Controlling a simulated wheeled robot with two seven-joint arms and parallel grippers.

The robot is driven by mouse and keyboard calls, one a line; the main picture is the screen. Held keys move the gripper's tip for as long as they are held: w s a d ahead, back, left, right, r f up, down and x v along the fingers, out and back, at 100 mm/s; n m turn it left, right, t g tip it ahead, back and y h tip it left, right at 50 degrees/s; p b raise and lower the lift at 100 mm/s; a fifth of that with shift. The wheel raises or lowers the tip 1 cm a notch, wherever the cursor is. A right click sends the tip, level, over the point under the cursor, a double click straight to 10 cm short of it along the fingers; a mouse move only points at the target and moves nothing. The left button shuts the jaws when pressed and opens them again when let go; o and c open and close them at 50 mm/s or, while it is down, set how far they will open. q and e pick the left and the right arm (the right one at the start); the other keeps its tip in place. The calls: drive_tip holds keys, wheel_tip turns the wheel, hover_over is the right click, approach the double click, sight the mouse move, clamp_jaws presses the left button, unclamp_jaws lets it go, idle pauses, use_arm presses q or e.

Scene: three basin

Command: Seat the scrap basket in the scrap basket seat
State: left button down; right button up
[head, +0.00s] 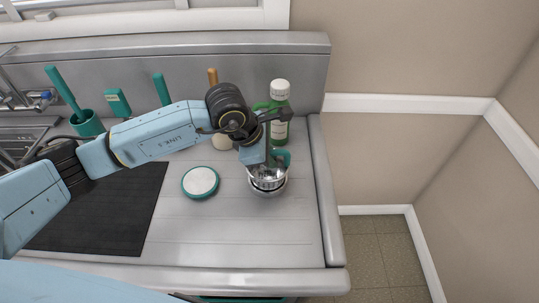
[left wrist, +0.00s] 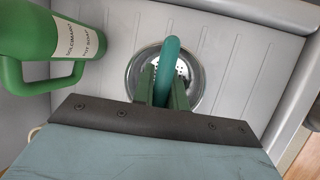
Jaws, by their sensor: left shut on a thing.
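The scrap basket (head: 266,182) is a small round metal basket with a green handle loop (head: 284,156). In the left wrist view, its perforated floor (left wrist: 183,68) shows below the handle (left wrist: 168,62). My left gripper (head: 274,160) reaches down over the basket and is shut on its handle; the two green fingers also show in the left wrist view (left wrist: 163,90). A shiny round metal rim (head: 269,193) shows just under and around the basket, at the seat's place. I cannot tell whether the basket is fully down in the seat. My right gripper is not in view.
A green bottle (head: 281,115) with a white cap stands close behind the gripper. A white disc with a green rim (head: 200,182) lies left of the basket. A black mat (head: 100,215) and a green brush holder (head: 87,124) are farther left. The counter's raised right edge (head: 328,190) is near.

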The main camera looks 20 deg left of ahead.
use_arm(q)
drive_tip(key=c, duration=1.3)
unclamp_jaws()
drive_tip(key=shift+c, duration=0.2)
drive_tip(key=v, duration=1.3)
drive_tip(key=shift+r, duration=0.25)
